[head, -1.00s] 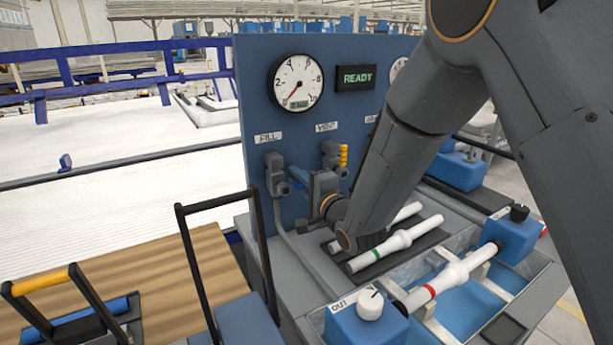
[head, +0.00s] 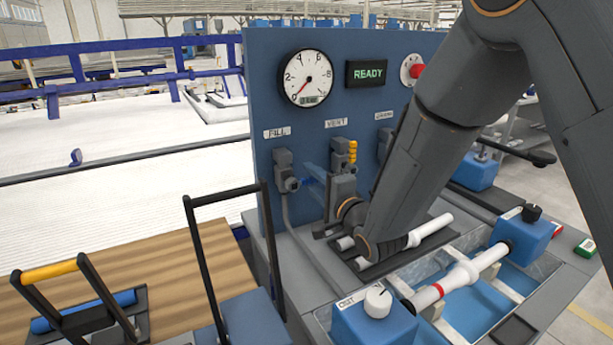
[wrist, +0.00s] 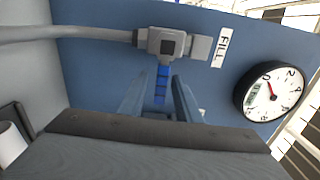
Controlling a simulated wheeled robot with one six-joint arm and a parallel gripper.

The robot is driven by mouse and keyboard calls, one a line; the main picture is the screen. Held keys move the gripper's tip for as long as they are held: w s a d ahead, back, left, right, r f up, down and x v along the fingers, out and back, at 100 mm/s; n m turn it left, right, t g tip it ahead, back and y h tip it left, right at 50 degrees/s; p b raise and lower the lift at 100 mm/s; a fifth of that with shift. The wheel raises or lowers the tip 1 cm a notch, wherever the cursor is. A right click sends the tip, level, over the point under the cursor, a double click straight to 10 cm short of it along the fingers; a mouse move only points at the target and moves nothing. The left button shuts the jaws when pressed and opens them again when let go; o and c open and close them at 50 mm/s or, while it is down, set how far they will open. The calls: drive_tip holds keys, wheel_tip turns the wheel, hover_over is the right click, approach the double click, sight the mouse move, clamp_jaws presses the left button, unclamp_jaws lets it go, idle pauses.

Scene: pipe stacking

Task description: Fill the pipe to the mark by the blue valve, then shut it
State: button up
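The FILL valve (head: 284,171) is on the blue panel, and its blue handle (wrist: 161,84) points toward me in the wrist view. My gripper (wrist: 160,90) has its two fingers apart, one on each side of the handle, with gaps showing. In the head view my gripper (head: 318,180) is just right of the valve, partly hidden by my arm. The round gauge (head: 308,78) has its red needle near 0; it also shows in the wrist view (wrist: 272,93). A white pipe with a red band (head: 460,275) lies across the trough between two blue end blocks.
A READY display (head: 368,72), a VENT valve with a yellow handle (head: 351,152) and a red button (head: 417,71) are on the panel. White pipes (head: 430,228) lie on a dark rack beside my arm.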

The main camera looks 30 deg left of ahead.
sight(315, 181)
drive_tip(key=shift+b+v, duration=0.35)
drive_tip(key=shift+v, duration=1.9)
